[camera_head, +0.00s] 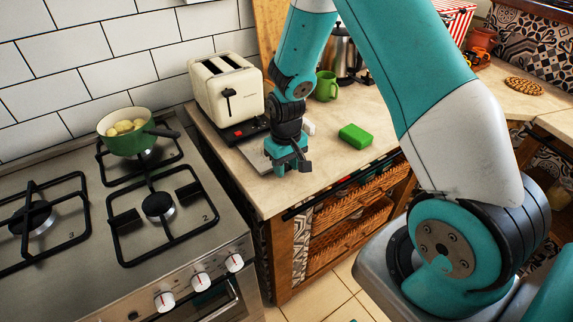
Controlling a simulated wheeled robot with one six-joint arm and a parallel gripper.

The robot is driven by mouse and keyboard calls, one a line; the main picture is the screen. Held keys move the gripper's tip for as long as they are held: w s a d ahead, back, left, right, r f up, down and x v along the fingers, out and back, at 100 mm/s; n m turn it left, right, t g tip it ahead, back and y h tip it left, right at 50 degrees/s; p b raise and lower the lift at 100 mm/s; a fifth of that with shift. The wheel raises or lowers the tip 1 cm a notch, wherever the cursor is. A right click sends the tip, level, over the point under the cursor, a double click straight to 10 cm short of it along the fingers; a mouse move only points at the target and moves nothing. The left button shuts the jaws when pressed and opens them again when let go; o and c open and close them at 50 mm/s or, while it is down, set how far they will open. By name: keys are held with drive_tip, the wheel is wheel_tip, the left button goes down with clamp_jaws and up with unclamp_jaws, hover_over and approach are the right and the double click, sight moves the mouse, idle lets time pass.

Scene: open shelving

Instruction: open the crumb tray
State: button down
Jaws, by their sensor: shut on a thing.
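A cream two-slot toaster (225,88) with a black lever stands on the counter against the tiled wall. Its dark base shows small red marks. A flat grey crumb tray (262,154) sticks out from under the toaster's front towards my gripper. My gripper (288,166) is low over the counter in front of the toaster, shut on the tray's outer end. The fingertips and the exact grip are partly hidden by the gripper body.
A green sponge (355,135) and a small white object (308,128) lie right of my gripper. A green mug (326,86) and a metal kettle (343,52) stand behind. A stove with a green pot (139,137) is at left. The counter front is clear.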

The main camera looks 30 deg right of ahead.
drive_tip(key=c, duration=0.7)
unclamp_jaws()
drive_tip(key=shift+r, duration=0.1)
wheel_tip(320, 180, up, 17)
drive_tip(key=shift+r+b, duration=0.15)
drive_tip(key=shift+b, duration=0.4)
